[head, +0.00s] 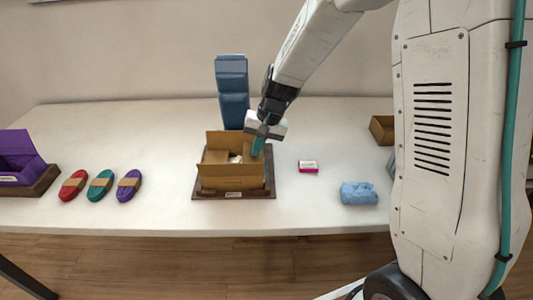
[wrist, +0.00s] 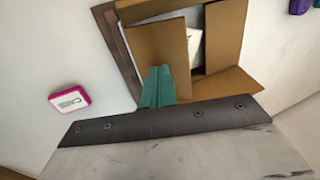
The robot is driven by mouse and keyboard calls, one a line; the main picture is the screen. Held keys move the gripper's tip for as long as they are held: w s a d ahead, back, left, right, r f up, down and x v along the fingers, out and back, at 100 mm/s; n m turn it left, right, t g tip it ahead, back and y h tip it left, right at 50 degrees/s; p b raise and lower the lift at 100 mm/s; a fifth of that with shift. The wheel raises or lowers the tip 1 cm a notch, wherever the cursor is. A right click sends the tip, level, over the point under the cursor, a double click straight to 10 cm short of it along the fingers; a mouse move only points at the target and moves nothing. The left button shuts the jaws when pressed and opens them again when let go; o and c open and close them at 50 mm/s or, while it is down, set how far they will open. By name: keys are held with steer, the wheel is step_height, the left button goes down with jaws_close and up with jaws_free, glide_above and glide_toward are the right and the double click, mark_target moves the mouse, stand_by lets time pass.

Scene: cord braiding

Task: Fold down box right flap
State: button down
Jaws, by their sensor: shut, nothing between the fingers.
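The open brown cardboard box (head: 230,184) sits on a dark wooden base at mid-table, and it also shows in the wrist view (wrist: 232,85). Its right flap (wrist: 158,48) is on the left in the wrist view and seems to lean in over part of the opening. A white item (wrist: 195,45) shows inside. My gripper (head: 258,147) is shut and empty, with teal fingers at the box's right side. In the wrist view the fingers (wrist: 158,85) overlap the right flap's near end; I cannot tell whether they touch it.
A pink-and-white small box (head: 308,167) and a blue crumpled bundle (head: 359,193) lie to the right. Red (head: 73,186), teal (head: 101,185) and purple (head: 128,186) cord bundles lie left, beside a purple box (head: 18,160). A blue stand (head: 232,90) rises behind.

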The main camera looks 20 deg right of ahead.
steer(key=shift+w+a+f, duration=0.1)
steer(key=shift+a+f, duration=0.05)
steer(key=shift+a, duration=0.1)
steer(key=shift+w+a+f, duration=0.1)
steer(key=shift+a+f, duration=0.25)
steer(key=shift+a, duration=0.05)
steer(key=shift+w+a+f, duration=0.1)
steer(key=shift+a+f, duration=0.15)
steer(key=shift+f, duration=0.25)
steer(key=shift+d+r, duration=0.15)
steer(key=shift+r, duration=0.5)
steer(key=shift+f, duration=0.2)
stand_by(0.3)
